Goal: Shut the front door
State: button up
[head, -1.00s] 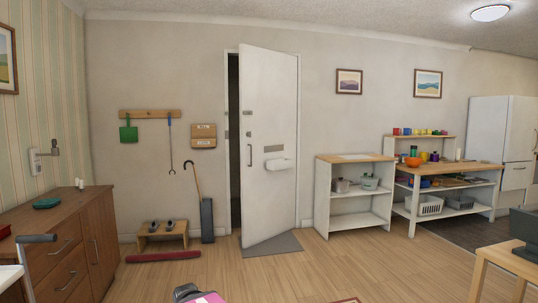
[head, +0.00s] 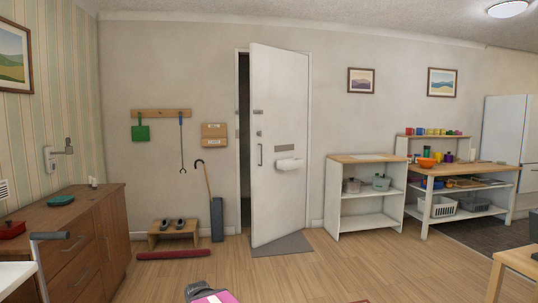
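The white front door (head: 280,145) stands partly open into the room in the head view, hinged on its right side. A dark gap shows between its left edge and the frame (head: 239,120). The door has a vertical handle (head: 260,155) near its left edge, and a letter slot and a white box (head: 289,164) in the middle.
A grey mat (head: 283,245) lies under the door. A bench with shoes (head: 174,231), a red roll (head: 174,254) and an umbrella stand (head: 217,219) are left of it. A white shelf (head: 364,222) stands to the right. The wooden floor before the door is mostly clear.

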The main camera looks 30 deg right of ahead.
aim_at(279, 77)
jog(key=i+l+z, duration=0.1)
jog(key=i+l, duration=0.45)
jog(key=i+l+z, duration=0.15)
jog(key=i+l, duration=0.35)
jog(key=i, duration=0.25)
